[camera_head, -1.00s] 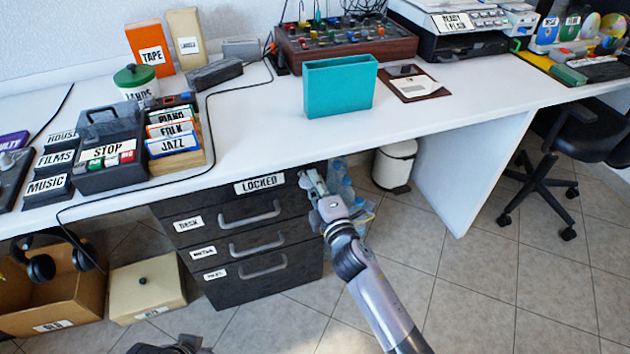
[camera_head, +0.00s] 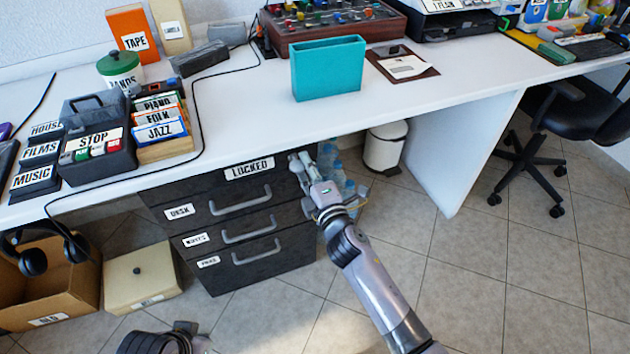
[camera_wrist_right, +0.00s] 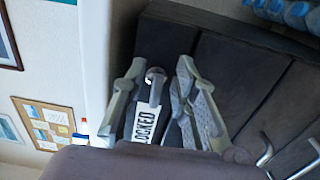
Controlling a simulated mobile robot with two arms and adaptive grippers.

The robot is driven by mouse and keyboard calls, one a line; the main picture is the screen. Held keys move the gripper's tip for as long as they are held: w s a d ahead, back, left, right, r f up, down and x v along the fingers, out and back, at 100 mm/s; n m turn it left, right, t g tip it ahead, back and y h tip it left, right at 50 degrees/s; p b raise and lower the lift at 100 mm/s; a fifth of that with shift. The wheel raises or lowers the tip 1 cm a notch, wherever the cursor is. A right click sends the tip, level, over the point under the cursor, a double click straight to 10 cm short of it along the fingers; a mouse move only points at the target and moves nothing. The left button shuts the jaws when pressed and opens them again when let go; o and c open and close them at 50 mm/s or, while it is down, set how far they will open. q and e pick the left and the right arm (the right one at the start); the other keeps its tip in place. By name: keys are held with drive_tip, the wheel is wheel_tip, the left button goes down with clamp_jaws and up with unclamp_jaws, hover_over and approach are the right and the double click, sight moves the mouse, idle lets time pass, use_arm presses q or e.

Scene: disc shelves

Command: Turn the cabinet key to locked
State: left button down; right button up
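The dark cabinet (camera_head: 168,196) stands under the desk, with a white LOCKED label (camera_head: 249,168) at its top. The label also shows in the right wrist view (camera_wrist_right: 144,124). My right gripper (camera_head: 302,164) is at the cabinet's upper right corner, right of the label. In the right wrist view its fingers (camera_wrist_right: 158,88) are apart, one each side of a small metallic key (camera_wrist_right: 155,76). I cannot tell if they touch it. The key is hidden in the head view. My left arm shows at the bottom edge; its gripper (camera_head: 188,334) is only partly visible.
The white desk top (camera_head: 260,110) overhangs the cabinet. Water bottles (camera_head: 345,185) and a white bin (camera_head: 384,148) stand right of the cabinet. A cardboard box (camera_head: 75,295) and a cream box (camera_head: 142,277) sit on the floor at left. The tiled floor in front is clear.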

drive_tip(key=v, duration=1.1)
